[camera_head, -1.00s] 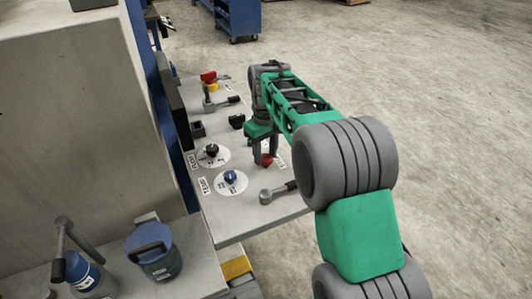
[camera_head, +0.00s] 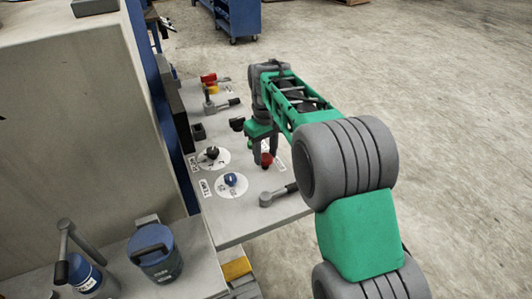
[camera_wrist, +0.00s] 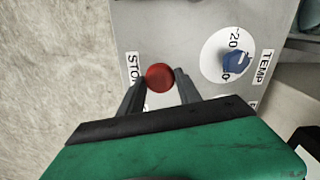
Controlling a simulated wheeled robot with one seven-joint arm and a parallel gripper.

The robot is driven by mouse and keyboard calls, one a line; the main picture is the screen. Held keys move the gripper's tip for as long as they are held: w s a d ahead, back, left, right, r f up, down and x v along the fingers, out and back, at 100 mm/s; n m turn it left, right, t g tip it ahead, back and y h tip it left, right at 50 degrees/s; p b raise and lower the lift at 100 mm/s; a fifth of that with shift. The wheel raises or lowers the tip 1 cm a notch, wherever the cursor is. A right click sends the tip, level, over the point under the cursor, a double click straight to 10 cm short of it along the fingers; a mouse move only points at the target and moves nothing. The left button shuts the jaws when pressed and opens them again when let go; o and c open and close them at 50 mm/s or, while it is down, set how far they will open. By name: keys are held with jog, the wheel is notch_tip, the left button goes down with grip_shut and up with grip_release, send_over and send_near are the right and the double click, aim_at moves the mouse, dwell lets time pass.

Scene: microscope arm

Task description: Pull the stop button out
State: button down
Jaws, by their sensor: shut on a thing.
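The stop button (camera_head: 266,159) is a small round red knob on the grey panel (camera_head: 247,221). In the wrist view the red stop button (camera_wrist: 159,77) sits between the two dark fingers of my gripper (camera_wrist: 160,84), next to a partly covered STOP label (camera_wrist: 132,68). My gripper (camera_head: 266,152) points down over the panel and is shut on the button. The button's base is hidden beneath its red cap, so I cannot tell how far out it stands.
A blue TEMP knob (camera_head: 230,180) and a black knob (camera_head: 212,153) on white dials are left of my gripper. A grey lever (camera_head: 278,195) lies nearer the front edge. A red and yellow switch (camera_head: 209,81) is at the panel's far end. Open floor lies right.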

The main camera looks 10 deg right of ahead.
aim_at(266, 157)
jog(key=shift+r, duration=0.15)
jog(key=c, duration=0.8)
grip_release()
notch_tip(266, 157, up, 8)
jog(key=shift+f+b, duration=0.2)
jog(key=shift+b, duration=0.15)
jog(key=shift+r, duration=0.15)
